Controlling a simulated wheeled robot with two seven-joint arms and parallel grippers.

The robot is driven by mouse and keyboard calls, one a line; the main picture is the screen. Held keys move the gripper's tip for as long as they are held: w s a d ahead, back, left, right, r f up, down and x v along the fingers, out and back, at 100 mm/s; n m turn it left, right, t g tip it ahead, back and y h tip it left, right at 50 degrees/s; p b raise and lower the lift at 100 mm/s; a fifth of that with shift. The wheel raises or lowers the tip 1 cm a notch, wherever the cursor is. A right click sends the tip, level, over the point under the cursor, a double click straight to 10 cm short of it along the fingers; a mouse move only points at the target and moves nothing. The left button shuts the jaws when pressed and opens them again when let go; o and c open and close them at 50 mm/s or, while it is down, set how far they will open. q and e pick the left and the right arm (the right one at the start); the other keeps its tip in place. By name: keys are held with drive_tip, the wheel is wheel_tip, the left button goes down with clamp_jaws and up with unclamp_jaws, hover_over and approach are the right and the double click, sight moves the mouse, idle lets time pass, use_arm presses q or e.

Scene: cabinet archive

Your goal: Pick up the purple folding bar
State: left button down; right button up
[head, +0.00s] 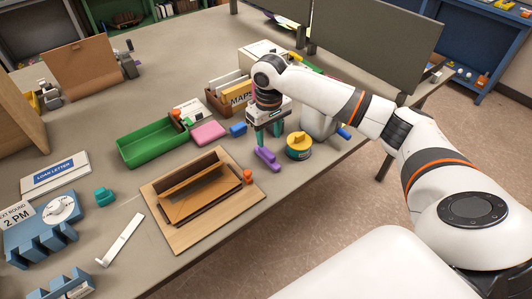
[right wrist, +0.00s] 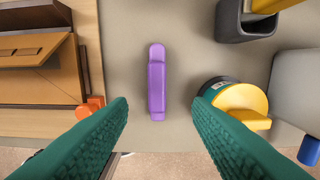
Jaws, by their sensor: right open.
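The purple folding bar (head: 266,158) lies on the grey table near its front edge, right of a wooden board. In the right wrist view the purple bar (right wrist: 157,80) lies lengthwise up the picture, between the lines of my two green fingers. My right gripper (head: 268,140) is open and empty, pointing down just above the bar. In the right wrist view its fingertips (right wrist: 160,106) stand wide apart, one on each side of the bar and not touching it. My left gripper is not in view.
A round yellow-and-black tin (head: 299,146) stands close to the right of the bar; it also shows in the right wrist view (right wrist: 240,100). The wooden board (head: 170,187) and an orange piece (head: 248,177) lie to the left. A blue block (head: 238,129) and pink block (head: 208,132) lie behind.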

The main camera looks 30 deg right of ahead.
sight(266, 150)
drive_tip(key=shift+w+f, duration=0.2)
drive_tip(key=shift+f, duration=0.95)
wheel_tip(266, 150, down, 2)
drive_tip(key=shift+w+a+f+p, duration=0.15)
drive_tip(key=shift+f+p, duration=0.1)
drive_tip(key=shift+p, duration=0.4)
wheel_tip(266, 150, down, 2)
drive_tip(key=shift+f, duration=0.5)
drive_tip(key=shift+c, duration=0.2)
clamp_jaws()
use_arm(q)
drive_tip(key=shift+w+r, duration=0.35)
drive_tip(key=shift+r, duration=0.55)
